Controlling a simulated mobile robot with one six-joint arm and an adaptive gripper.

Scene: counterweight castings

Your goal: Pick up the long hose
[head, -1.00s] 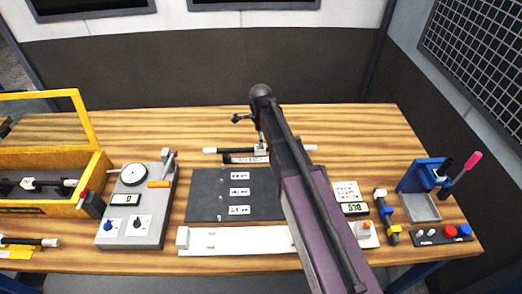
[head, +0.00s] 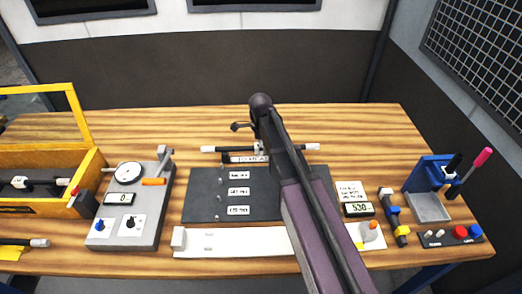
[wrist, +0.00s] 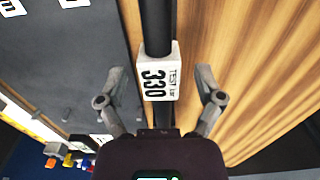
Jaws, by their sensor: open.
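The long hose (head: 225,149) is black with white ends and lies left to right at the back of the dark mat, partly hidden behind my arm in the head view. In the wrist view the hose (wrist: 157,28) runs down the middle of the picture. It carries a white tag (wrist: 159,78) reading "TEST bar 330". My open gripper (wrist: 160,80) has one finger on each side of the tagged stretch, with a gap showing on both sides. I cannot tell how far the fingertips are above the table.
A yellow box (head: 85,205) holding another hose stands at the left, beside a grey gauge unit (head: 130,220). A white bar (head: 235,242) lies in front of the dark mat (head: 205,190). A blue stand (head: 432,175) is at the right. The wooden table is clear behind the hose.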

